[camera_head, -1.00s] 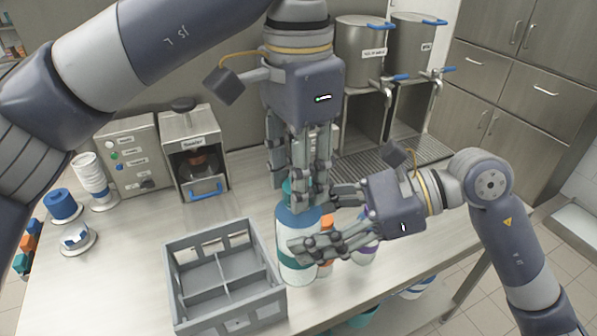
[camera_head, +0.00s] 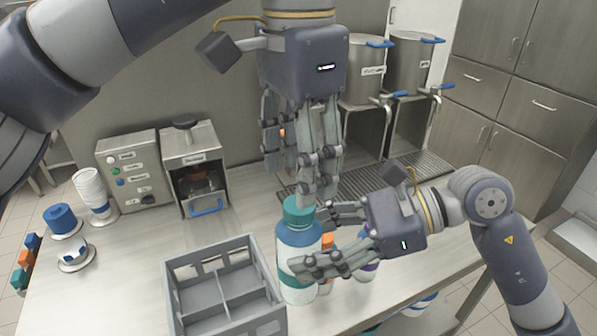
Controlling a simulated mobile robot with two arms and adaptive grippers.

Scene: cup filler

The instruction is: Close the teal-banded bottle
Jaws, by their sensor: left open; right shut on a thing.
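The teal-banded bottle (camera_head: 297,263) stands upright on the table, white with a blue upper part and a teal band. A teal cap (camera_head: 299,211) sits on its top; how tightly I cannot tell. My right gripper (camera_head: 312,240) is shut on the bottle's body from the right. My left gripper (camera_head: 303,170) is above the bottle, fingers pointing down. It is open and empty, its fingertips just above or beside the cap.
A grey divided crate (camera_head: 222,290) stands left of the bottle. Bottles with orange (camera_head: 327,243) and purple (camera_head: 371,266) parts are partly hidden behind my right gripper.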

